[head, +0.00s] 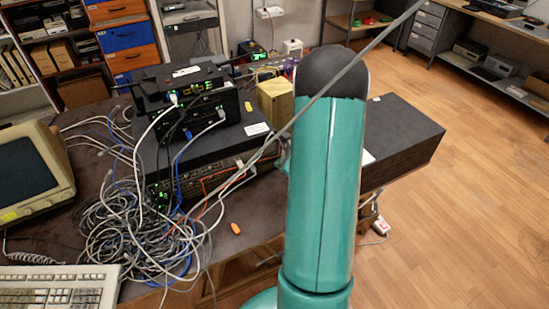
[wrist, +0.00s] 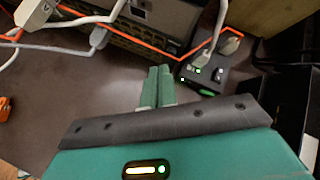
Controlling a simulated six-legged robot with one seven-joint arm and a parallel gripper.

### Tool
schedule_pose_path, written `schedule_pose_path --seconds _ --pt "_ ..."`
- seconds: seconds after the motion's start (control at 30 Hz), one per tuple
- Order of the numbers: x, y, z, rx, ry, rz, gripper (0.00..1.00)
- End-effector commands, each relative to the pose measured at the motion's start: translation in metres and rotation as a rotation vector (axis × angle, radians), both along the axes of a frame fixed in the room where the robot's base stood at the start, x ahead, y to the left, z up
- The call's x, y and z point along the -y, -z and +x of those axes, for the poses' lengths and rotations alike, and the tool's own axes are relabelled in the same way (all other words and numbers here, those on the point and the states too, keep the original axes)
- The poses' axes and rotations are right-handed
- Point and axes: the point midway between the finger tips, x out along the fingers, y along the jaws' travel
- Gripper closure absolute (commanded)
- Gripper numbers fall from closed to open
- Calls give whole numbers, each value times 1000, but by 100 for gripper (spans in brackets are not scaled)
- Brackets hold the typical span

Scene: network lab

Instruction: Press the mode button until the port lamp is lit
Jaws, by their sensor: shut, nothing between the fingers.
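In the wrist view my gripper (wrist: 160,74) is shut and empty, its two green fingers together. It points toward a small black device (wrist: 206,80) just right of the fingertips. That device has cables plugged in and several small green lights. The fingertips look close to its left side; I cannot tell whether they touch it. I cannot make out which spot is the mode button or which light is the port lamp. A wide rack unit with a grille (wrist: 150,45) lies beyond the fingers. In the head view my teal arm hides the gripper and that area.
Orange and white cables cross above the fingers in the wrist view. In the head view a stack of network gear (head: 190,95) and a large cable tangle (head: 135,235) cover the table (head: 60,240). A dark box (head: 405,135) stands right of my arm.

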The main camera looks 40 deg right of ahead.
Motion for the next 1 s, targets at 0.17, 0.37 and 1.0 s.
schedule_pose_path --seconds 0.17,0.37,1.0 --pt "1 0 4 0 0 0 100" --pt "2 0 8 0 0 0 100" --pt "4 0 12 0 -1 -1 100"
